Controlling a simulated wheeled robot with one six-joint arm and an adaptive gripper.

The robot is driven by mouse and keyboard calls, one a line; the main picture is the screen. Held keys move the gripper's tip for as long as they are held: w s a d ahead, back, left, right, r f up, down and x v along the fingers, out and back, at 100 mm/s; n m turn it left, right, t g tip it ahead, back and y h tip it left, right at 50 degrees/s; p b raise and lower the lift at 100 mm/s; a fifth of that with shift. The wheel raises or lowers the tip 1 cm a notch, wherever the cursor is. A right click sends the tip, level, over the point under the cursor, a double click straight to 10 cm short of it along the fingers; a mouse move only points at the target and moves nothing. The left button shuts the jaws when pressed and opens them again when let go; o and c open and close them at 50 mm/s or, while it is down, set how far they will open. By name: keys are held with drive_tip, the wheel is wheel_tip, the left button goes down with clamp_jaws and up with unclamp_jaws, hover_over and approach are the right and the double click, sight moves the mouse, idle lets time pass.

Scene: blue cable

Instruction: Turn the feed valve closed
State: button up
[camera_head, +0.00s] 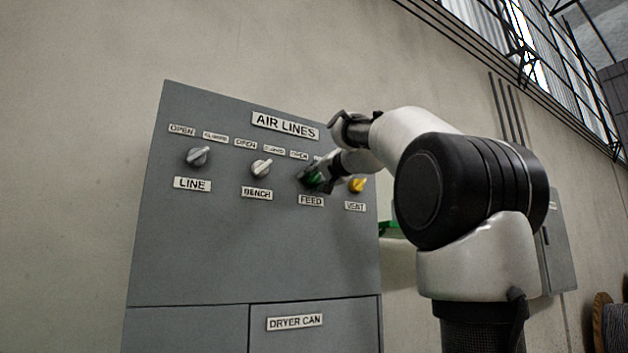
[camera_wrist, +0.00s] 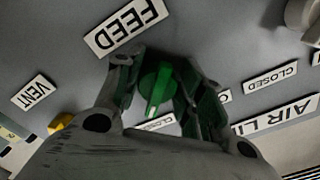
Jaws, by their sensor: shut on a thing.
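The feed valve is a green knob (camera_wrist: 155,88) above the FEED label (camera_wrist: 126,25) on the grey AIR LINES panel. In the head view the green knob (camera_head: 314,178) is partly covered by my gripper (camera_head: 322,174). In the wrist view my gripper (camera_wrist: 157,78) is shut on the knob, one finger on each side. The knob's pale stripe points toward a small white label (camera_wrist: 155,123) whose text is partly hidden. Another small label, mostly hidden by a finger, lies to its right in that view.
The grey line knob (camera_head: 198,157) and white bench knob (camera_head: 261,169) are to the left on the panel (camera_head: 215,250). The yellow vent knob (camera_head: 357,185) is close to the right of my gripper. A DRYER CAN door (camera_head: 310,340) is below.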

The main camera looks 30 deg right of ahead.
drive_tip(key=o, duration=0.9)
drive_tip(key=s, duration=1.2)
drive_tip(key=shift+d, duration=0.25)
drive_tip(key=shift+f, duration=0.1)
